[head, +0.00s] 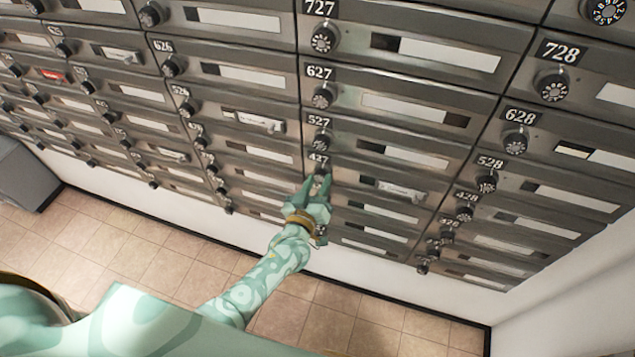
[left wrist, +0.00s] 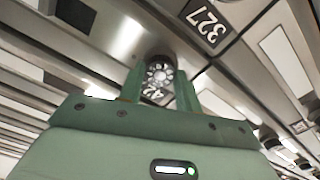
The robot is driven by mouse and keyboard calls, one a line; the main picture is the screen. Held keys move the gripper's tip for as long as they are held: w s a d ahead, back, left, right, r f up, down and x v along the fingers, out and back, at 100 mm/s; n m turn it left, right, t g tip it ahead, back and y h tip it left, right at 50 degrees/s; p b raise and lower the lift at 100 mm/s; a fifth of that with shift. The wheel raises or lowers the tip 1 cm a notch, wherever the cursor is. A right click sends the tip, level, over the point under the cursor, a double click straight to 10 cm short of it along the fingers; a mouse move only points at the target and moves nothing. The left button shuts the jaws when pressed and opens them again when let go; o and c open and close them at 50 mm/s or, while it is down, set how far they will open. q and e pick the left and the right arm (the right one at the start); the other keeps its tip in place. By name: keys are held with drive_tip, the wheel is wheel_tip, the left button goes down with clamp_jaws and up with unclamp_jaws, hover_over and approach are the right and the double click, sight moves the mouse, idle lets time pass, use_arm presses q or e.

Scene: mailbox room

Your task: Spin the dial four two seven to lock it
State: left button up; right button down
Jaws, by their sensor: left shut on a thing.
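The dial (left wrist: 160,72) of mailbox 427 is a round dark knob with pale markings around its face. My left gripper (head: 318,184) is shut on this dial, just below the 427 plate (head: 319,160) in the head view. In the left wrist view its two green fingers (left wrist: 160,80) stand on either side of the dial. My right gripper is not in view.
Rows of metal mailboxes with similar dials fill the wall. The 527 dial (head: 322,139) is just above the gripper in the head view. The 327 plate (left wrist: 207,25) shows in the left wrist view. The tiled floor (head: 130,250) below is clear; a grey box (head: 25,178) stands far left.

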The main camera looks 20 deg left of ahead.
use_arm(q)
drive_tip(key=shift+f+m, duration=0.1)
drive_tip(key=shift+m, duration=0.2)
idle(0.4)
drive_tip(key=o, duration=1)
drive_tip(key=s+p, duration=0.1)
drive_tip(key=s, duration=1.5)
drive_tip(key=shift+s+a+p, duration=0.2)
drive_tip(key=shift+a+p, duration=0.05)
drive_tip(key=shift+p, duration=0.15)
